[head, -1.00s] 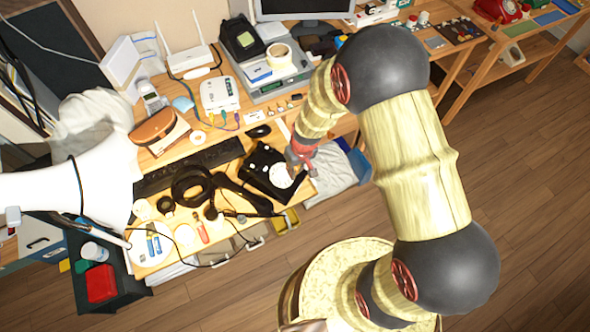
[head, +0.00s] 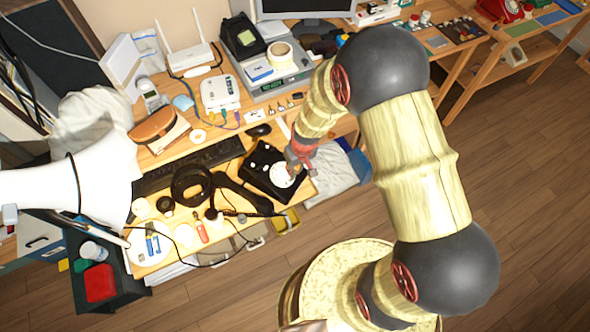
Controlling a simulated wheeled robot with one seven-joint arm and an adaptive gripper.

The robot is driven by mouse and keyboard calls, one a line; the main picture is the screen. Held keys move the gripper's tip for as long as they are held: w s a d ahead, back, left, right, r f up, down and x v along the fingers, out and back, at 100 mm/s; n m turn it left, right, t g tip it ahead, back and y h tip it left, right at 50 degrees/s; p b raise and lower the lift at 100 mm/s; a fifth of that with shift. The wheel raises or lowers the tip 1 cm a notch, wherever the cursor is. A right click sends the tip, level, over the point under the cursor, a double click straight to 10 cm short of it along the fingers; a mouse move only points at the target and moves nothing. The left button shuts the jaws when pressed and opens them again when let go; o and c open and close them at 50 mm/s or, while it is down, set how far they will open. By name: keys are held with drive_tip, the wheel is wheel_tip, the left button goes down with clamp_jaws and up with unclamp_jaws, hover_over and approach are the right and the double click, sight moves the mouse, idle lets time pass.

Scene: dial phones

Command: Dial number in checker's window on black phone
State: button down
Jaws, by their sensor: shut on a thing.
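The black phone (head: 261,163) lies tilted in the picture on the right part of the near wooden desk, with its pale round dial (head: 281,175) facing up. Its black handset (head: 247,196) seems to lie off the body, to the lower left. My gripper (head: 295,168) points down at the dial's upper right edge. It looks shut at the dial; the fingertips are small and partly hidden, so the exact contact is hard to see.
Black headphones (head: 190,184), a keyboard (head: 190,166) and a mouse (head: 258,130) lie left of and behind the phone. A grey device with a tape roll (head: 280,53) and a white router (head: 220,94) stand further back. A red phone (head: 500,9) is on another table.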

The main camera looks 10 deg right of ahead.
idle(0.4)
drive_tip(key=shift+s+a+f, duration=0.1)
drive_tip(key=shift+s+a, duration=0.15)
drive_tip(key=shift+s, duration=0.3)
drive_tip(key=shift+s+a, duration=0.3)
drive_tip(key=shift+s, duration=0.05)
drive_tip(key=shift+s+a, duration=0.15)
idle(0.3)
drive_tip(key=shift+s+a, duration=0.25)
drive_tip(key=shift+a, duration=0.3)
